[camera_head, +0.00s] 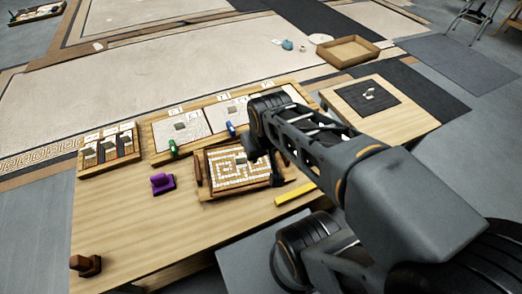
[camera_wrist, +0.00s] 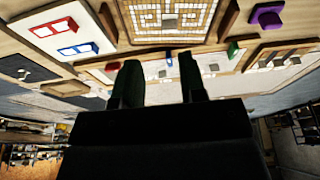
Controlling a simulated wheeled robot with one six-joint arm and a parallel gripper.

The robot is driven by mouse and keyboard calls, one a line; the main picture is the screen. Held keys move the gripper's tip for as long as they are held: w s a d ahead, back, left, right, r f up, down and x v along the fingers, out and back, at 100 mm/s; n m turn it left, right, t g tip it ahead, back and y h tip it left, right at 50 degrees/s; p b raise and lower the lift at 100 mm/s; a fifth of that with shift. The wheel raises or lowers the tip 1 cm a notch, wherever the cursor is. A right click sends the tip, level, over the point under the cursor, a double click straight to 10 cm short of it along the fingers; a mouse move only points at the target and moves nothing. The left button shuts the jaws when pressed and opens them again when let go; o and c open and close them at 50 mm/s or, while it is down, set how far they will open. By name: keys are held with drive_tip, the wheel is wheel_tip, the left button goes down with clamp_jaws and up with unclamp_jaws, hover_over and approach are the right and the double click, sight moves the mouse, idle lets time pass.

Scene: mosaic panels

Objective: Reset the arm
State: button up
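My arm (camera_head: 325,145) reaches from the lower right over the wooden table (camera_head: 130,215) in the head view. Its far joint (camera_head: 268,110) is above the back row of panels. My gripper is mostly hidden behind the arm in the head view. In the wrist view my gripper (camera_wrist: 159,63) shows two dark fingers, spread apart with nothing held between them. A mosaic panel (camera_head: 225,181) in a wooden frame lies on the table below the arm. It also shows at the top of the wrist view (camera_wrist: 150,32).
A purple block (camera_head: 162,183) and a brown stamp-like object (camera_head: 85,264) stand on the table's left. A sectioned tray (camera_head: 109,149) sits at the back left. A yellow bar (camera_head: 295,194) lies right of the mosaic. A smaller table (camera_head: 408,121) stands at the right.

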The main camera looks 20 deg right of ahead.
wheel_tip(320, 180, up, 18)
drive_tip(key=p, duration=1.7)
drive_tip(key=shift+s+a+r+t, duration=0.15)
drive_tip(key=shift+s+a+t, duration=0.05)
drive_tip(key=shift+a+t, duration=0.1)
drive_tip(key=shift+s, duration=0.1)
